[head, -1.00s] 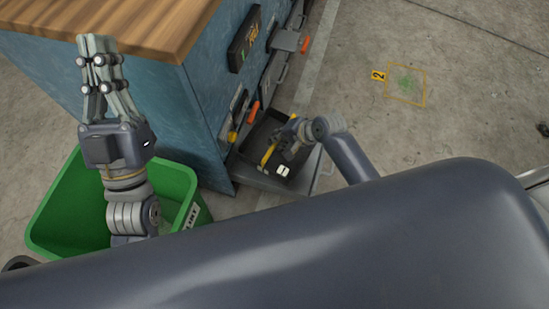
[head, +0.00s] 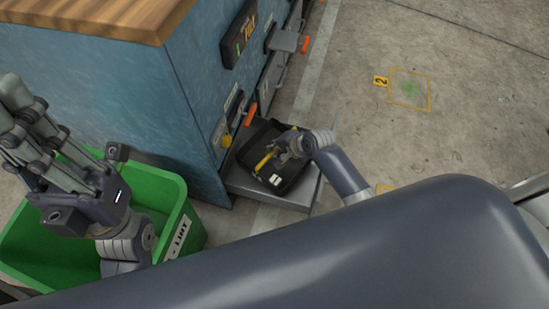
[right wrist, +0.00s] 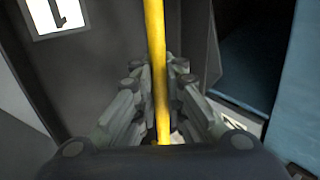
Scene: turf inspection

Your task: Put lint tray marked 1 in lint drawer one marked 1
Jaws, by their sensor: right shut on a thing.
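The lint tray (head: 291,184) is black with a yellow handle bar and a white label. In the right wrist view its label (right wrist: 58,15) reads 1. My right gripper (head: 284,147) is shut on the yellow handle (right wrist: 156,70). The tray is within the outline of the open grey lint drawer (head: 240,181) low on the blue cabinet. I cannot tell whether it rests on the drawer floor. The drawer's own number is not readable. My left gripper (head: 25,125) is empty and open, above the green bin at the left.
The blue cabinet (head: 150,95) with a wooden top stands left of the drawer. Other levers and drawers (head: 285,42) line its face. The green lint bin (head: 170,200) is at lower left. A floor marking labelled 2 (head: 409,90) lies on open concrete at right.

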